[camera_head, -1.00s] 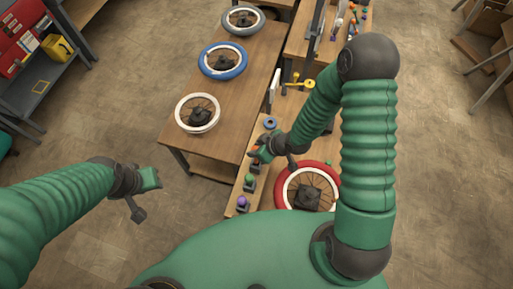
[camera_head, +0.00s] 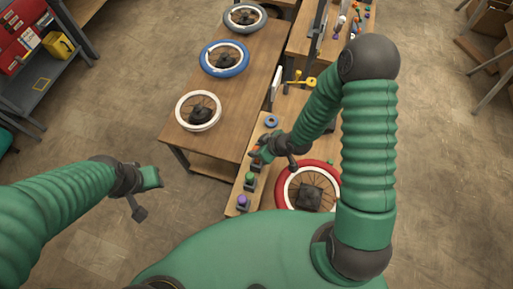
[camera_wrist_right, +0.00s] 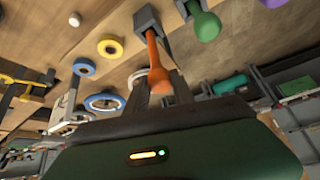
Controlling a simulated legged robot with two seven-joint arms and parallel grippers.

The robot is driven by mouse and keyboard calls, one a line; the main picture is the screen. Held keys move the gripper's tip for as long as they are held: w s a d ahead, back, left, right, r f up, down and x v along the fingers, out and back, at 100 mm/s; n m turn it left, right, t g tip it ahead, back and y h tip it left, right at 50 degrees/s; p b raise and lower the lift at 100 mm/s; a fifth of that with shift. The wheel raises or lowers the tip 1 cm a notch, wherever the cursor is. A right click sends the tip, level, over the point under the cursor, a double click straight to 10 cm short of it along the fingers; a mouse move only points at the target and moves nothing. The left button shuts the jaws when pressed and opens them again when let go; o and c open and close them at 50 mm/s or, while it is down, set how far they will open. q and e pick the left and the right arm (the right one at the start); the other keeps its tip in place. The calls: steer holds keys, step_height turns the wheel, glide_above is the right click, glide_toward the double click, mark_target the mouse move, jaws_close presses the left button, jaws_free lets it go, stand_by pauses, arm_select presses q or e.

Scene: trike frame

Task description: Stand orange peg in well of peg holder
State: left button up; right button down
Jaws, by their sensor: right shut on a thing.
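The orange peg (camera_wrist_right: 154,62) has its knob between the fingers of my right gripper (camera_wrist_right: 160,90), which is shut on it. Its narrow end points at the grey peg holder (camera_wrist_right: 147,20); the end meets or overlaps the holder's block in the right wrist view, and I cannot tell how deep it sits. In the head view my right gripper (camera_head: 258,155) is over the workbench's left edge, largely covering the orange peg. My left gripper (camera_head: 150,177) is away from the bench over the floor; its jaw state is unclear.
A green peg (camera_head: 250,177) and a purple peg (camera_head: 242,201) stand in holders closer to me along the bench edge. A blue ring (camera_head: 271,121) lies beyond my right gripper. A red wheel (camera_head: 290,180) lies to the right. Another table holds several wheels.

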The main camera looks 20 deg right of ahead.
steer(key=shift+f, duration=0.25)
steer(key=shift+a+f+b, duration=0.1)
steer(key=shift+f+b, duration=0.45)
steer(key=shift+b, duration=0.05)
steer(key=shift+f+b, duration=1.35)
steer(key=shift+f, duration=0.2)
steer(key=c, duration=1)
jaws_free()
steer(key=shift+r, duration=0.1)
